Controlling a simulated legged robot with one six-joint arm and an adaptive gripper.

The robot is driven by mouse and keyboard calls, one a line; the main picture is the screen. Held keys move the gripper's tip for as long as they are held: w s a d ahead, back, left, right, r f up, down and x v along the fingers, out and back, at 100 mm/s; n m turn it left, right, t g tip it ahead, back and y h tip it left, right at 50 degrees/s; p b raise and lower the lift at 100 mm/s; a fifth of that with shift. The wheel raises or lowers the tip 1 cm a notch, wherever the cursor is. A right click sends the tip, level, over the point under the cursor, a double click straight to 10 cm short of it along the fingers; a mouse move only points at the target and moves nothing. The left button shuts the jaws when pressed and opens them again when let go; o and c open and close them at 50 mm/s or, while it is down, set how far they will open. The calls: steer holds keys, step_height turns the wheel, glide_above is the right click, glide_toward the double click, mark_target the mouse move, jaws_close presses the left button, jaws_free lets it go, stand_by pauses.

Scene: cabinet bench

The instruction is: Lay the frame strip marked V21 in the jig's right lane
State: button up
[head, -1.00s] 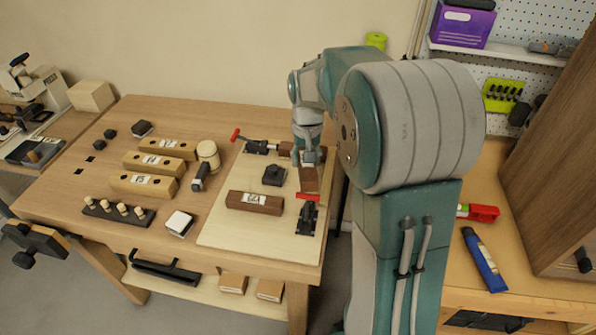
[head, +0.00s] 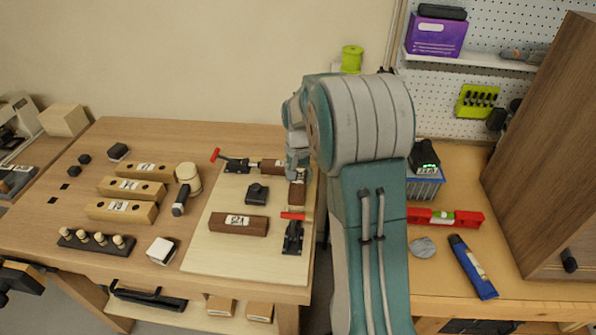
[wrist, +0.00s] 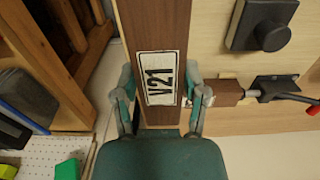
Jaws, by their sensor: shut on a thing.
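The frame strip marked V21 (wrist: 158,75) is dark brown with a white label, between my gripper's fingers (wrist: 160,98) in the wrist view. My gripper (head: 298,170) is shut on it at the back right of the jig, a pale board (head: 200,262). In the head view the strip (head: 297,193) points toward the front, along the board's right side, behind the red-handled right clamp (head: 292,235). I cannot tell if it touches the board. Its far end is hidden by my gripper.
A brown strip (head: 271,167) lies at the jig's back by a red-handled clamp (head: 235,164). A labelled dark strip (head: 238,224) lies at the front, and a black knobbed block (head: 257,194) between.

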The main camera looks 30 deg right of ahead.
steer(key=shift+f, duration=2)
steer(key=shift+s+f, duration=0.1)
steer(key=shift+f, duration=0.7)
stand_by(0.5)
steer(key=o, duration=1.3)
steer(key=shift+o, duration=0.2)
steer(key=shift+r, duration=0.1)
steer(key=shift+r, duration=3.45)
